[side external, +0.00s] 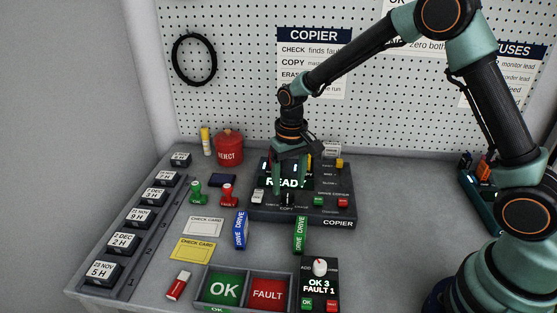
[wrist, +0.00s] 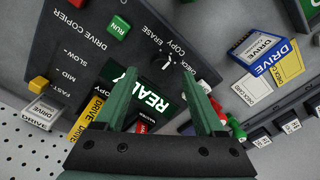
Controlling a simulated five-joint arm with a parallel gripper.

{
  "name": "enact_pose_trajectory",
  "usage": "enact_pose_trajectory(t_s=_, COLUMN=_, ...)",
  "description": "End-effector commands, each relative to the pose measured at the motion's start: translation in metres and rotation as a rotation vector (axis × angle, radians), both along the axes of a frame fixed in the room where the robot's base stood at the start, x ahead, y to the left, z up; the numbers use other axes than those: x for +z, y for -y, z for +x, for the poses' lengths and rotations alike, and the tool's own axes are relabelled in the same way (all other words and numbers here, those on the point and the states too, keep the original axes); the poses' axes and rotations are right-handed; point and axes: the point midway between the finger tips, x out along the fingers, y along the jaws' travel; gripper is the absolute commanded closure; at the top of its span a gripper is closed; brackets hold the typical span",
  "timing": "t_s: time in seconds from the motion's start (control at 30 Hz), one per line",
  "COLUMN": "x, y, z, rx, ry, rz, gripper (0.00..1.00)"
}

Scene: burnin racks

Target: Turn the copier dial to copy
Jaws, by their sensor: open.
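The copier (side external: 335,214) is a dark box on the table, with a lit screen reading READY (side external: 286,183). Its small dark dial (side external: 287,199) sits below the screen, close to the CHECK, COPY and ERASE labels; it also shows in the wrist view (wrist: 166,63). Which label the dial points to is too small to tell. My gripper (side external: 291,187) is over the copier's screen area, its green fingers spread apart and empty. In the wrist view my gripper (wrist: 163,84) has its fingers either side of the screen, and the dial shows just beyond the gap between the tips.
Blue and green drives (side external: 240,230) lie in front of the copier. Green and red stamps (side external: 228,194) and a red reject pot (side external: 229,148) stand left. An OK/FAULT tray (side external: 245,309) and counter box (side external: 333,266) are in front.

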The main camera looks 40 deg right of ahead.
Motion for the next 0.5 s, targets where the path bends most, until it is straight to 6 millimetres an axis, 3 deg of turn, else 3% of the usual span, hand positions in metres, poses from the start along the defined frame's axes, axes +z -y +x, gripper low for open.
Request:
enact_pose_trajectory(t_s=0.3, x=0.066, y=0.001, z=0.0, rx=-0.001, ry=0.007, rz=0.001, gripper=0.29)
enact_pose_trajectory(t_s=0.5, x=0.091, y=0.001, z=-0.001, rx=-0.002, ry=0.004, rz=0.0, gripper=0.29)
